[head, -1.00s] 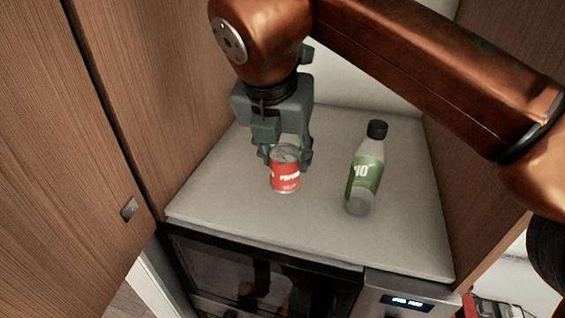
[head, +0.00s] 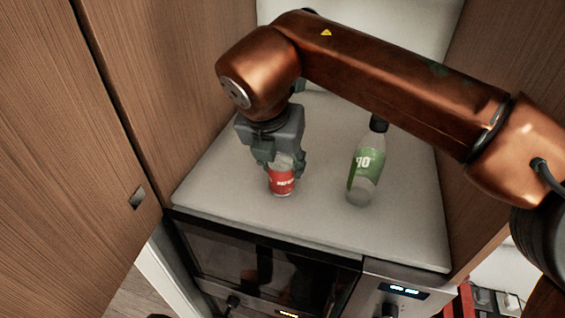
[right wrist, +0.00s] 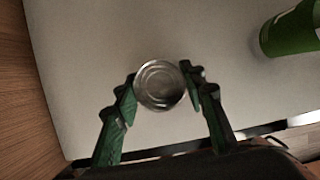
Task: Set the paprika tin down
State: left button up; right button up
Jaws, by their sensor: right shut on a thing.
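The paprika tin (head: 281,184) is a small red can with white lettering. It is upright at the left of the light counter top (head: 320,222); its base looks on or very near the surface, and I cannot tell which. My right gripper (head: 281,168) comes down from above and is shut on the tin, one finger on each side. In the right wrist view the tin's round metal lid (right wrist: 160,85) shows between the two fingers (right wrist: 160,90). The fingers hide the tin's upper sides in the head view. My left gripper is not in view.
A clear bottle with a green label and black cap (head: 366,166) stands to the right of the tin, apart from it. Wooden panels (head: 165,90) close in on the left and right. An oven (head: 262,268) is below the counter's front edge. The counter between tin and bottle is clear.

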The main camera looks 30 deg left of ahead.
jog(key=o, duration=0.8)
jog(key=shift+w+f, duration=0.2)
jog(key=o, duration=0.3)
jog(key=shift+w, duration=0.3)
jog(key=shift+o, duration=0.3)
jog(key=shift+s, duration=0.3)
jog(key=shift+r, duration=0.1)
jog(key=shift+w+r+p, duration=0.1)
jog(key=shift+r+p, duration=0.1)
jog(key=shift+p, duration=0.1)
pick_arm(q)
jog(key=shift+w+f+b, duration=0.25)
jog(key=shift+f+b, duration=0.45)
jog(key=shift+b, duration=0.25)
pick_arm(e)
jog(key=v, duration=1.2)
